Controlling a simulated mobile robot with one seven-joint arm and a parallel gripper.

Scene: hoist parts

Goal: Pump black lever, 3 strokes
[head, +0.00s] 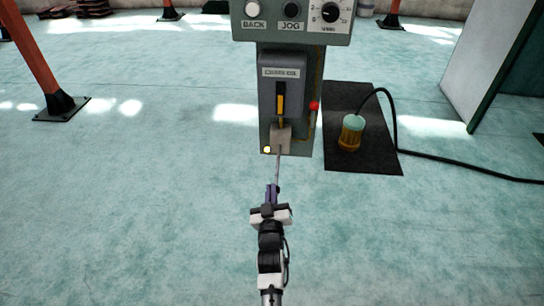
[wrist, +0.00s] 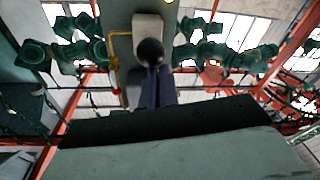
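The black lever's round knob (wrist: 150,52) is near the top middle of the wrist view, in front of a beige block (wrist: 148,25). In the head view the thin lever rod (head: 279,163) comes from the beige block (head: 281,139) at the foot of the grey pump unit (head: 279,88) and points towards me. My gripper (head: 273,188) is at the near end of the rod. In the wrist view my gripper's purple fingers (wrist: 156,75) are close together, their tips at the knob's lower edge. I cannot tell whether they touch it.
A control panel (head: 292,18) with knobs is above the pump unit. A red knob (head: 314,106) is on its right side. A black mat (head: 361,150) to the right carries an amber container (head: 350,132) with a black hose (head: 440,160).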

